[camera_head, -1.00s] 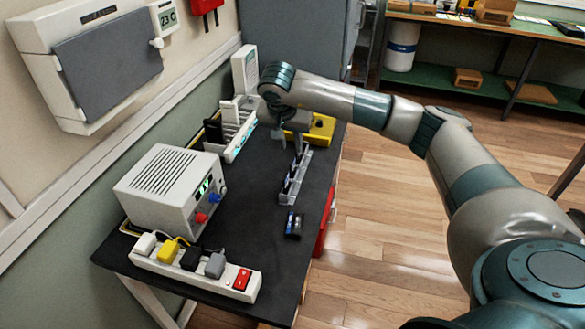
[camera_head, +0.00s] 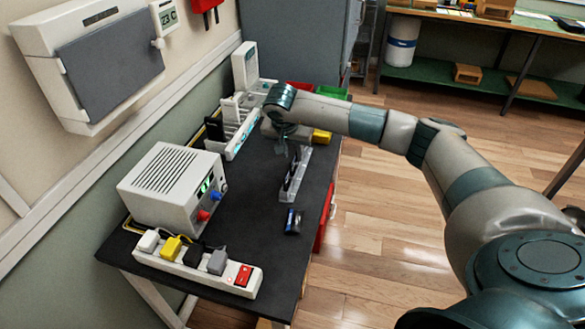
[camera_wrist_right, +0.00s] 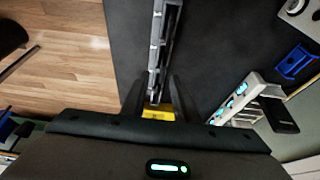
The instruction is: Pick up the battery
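A small dark cylinder with a blue band (camera_head: 293,221), which looks like the battery, lies on the black table near its right edge. My right gripper (camera_head: 290,143) is over the far part of the table, well beyond it, above the far end of a clear slotted rack (camera_head: 290,192). In the right wrist view my right gripper's two dark fingers (camera_wrist_right: 158,97) are spread apart, with the rack (camera_wrist_right: 165,40) running between and below them. Nothing is seen held. The battery is not clearly seen in that view. My left gripper is in neither view.
A white power supply (camera_head: 165,185) and a power strip (camera_head: 200,264) with plugs stand at the left and front of the table. A white rack (camera_head: 236,140) and a yellow object (camera_head: 321,136) are at the back. The table between power supply and battery is clear.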

